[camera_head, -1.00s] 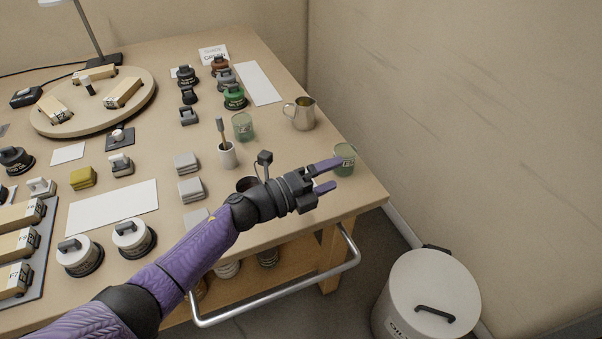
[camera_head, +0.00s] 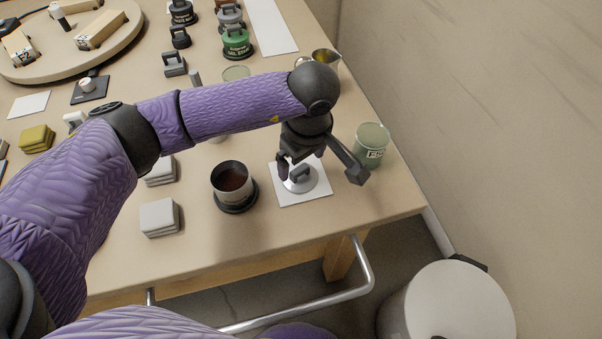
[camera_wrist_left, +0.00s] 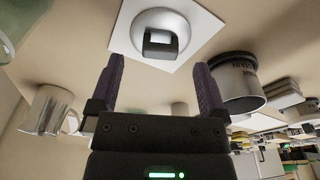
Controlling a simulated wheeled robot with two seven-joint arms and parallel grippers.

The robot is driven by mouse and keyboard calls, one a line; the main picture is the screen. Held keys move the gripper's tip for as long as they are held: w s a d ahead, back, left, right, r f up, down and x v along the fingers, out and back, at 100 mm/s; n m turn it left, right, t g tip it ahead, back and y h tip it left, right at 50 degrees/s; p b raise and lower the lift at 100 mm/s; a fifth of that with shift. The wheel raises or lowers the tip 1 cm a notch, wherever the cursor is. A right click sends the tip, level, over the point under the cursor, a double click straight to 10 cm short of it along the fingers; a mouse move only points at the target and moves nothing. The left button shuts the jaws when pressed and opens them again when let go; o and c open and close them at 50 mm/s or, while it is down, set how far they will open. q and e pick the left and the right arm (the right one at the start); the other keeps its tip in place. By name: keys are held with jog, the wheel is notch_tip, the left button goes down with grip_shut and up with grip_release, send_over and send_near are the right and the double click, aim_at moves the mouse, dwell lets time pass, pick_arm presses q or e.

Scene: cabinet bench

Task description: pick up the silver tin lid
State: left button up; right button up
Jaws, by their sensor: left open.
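The silver tin lid (camera_head: 300,186) is a round shiny dome with a dark block handle. It lies on a white square sheet (camera_head: 318,193) near the table's front right. My left gripper (camera_head: 301,164) points down just above it, with open, empty fingers. In the left wrist view the lid (camera_wrist_left: 148,22) and its handle (camera_wrist_left: 161,43) show just beyond and between the open fingertips (camera_wrist_left: 158,66). I see no contact there. The arm and gripper partly cover the lid in the head view. My right gripper is not in view.
An open tin (camera_head: 231,192) with brown contents stands left of the sheet on a dark base. A green glass jar (camera_head: 371,148) stands close on the right. A metal jug (camera_head: 327,57) is behind my wrist. Grey blocks (camera_head: 158,217) lie at left. A rail (camera_head: 300,318) runs below the table's front edge.

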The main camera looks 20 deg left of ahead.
aim_at(300, 169)
pick_arm(q)
jog(key=f, duration=0.1)
jog(key=f+b, duration=0.1)
jog(key=f, duration=0.1)
jog(key=shift+w+a+f, duration=0.15)
jog(key=shift+a+f, duration=0.05)
jog(key=shift+f, duration=0.1)
jog(key=shift+r, duration=0.15)
jog(key=shift+c, duration=1)
grip_shut()
jog(key=shift+r, duration=0.1)
